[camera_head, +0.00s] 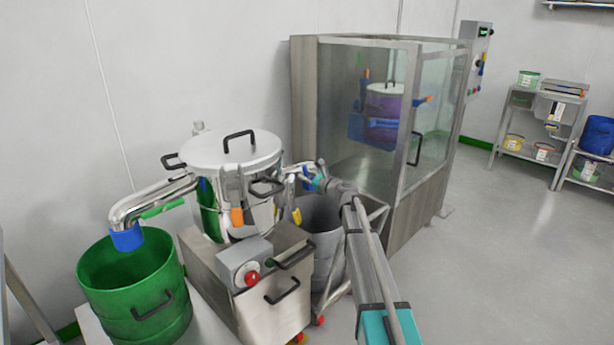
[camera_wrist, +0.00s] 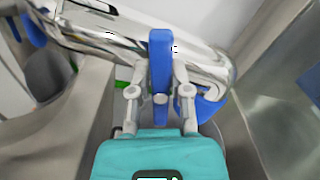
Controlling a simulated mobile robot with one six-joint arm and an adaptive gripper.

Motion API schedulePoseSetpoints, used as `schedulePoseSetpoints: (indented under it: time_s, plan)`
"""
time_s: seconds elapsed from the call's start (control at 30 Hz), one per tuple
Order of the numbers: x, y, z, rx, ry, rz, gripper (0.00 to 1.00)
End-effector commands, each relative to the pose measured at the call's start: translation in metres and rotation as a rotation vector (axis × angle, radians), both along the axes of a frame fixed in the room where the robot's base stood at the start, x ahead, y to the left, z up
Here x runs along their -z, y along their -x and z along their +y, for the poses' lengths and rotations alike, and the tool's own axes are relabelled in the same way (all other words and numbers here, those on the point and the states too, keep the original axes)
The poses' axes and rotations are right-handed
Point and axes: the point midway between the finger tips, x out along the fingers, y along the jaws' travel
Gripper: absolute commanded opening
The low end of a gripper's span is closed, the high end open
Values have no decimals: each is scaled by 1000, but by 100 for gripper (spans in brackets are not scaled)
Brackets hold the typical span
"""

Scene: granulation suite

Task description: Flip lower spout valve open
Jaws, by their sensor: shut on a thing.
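The blue valve handle (camera_wrist: 160,48) stands upright in the wrist view, across the steel spout pipe (camera_wrist: 205,66). My gripper (camera_wrist: 160,75) has one finger on each side of this handle and is shut on it. A blue outlet piece (camera_wrist: 208,108) shows at the pipe's right end, partly behind a finger. In the head view, my gripper (camera_head: 316,182) is at the short spout (camera_head: 292,171) on the right side of the lidded steel vessel (camera_head: 232,155). The handle is small there and its exact angle is hard to tell.
A grey bin (camera_head: 322,242) stands below the right spout. A second spout (camera_head: 150,197) on the left ends over a green drum (camera_head: 135,290). A control box with a red button (camera_head: 252,279) is in front. A glass-walled cabinet (camera_head: 420,180) stands close behind my arm. The floor at right is clear.

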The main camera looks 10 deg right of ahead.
Motion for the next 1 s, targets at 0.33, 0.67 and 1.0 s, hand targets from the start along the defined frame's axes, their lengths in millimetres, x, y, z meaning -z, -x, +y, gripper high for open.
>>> schedulePoseSetpoints:
  time_s: [0.33, 0.67, 1.0]
  plan:
    - [3, 1, 0, 6, 268, -191, 0]
    - [5, 2, 2, 6, 521, -374, 0]
    - [8, 3, 3, 7, 779, -560, 0]
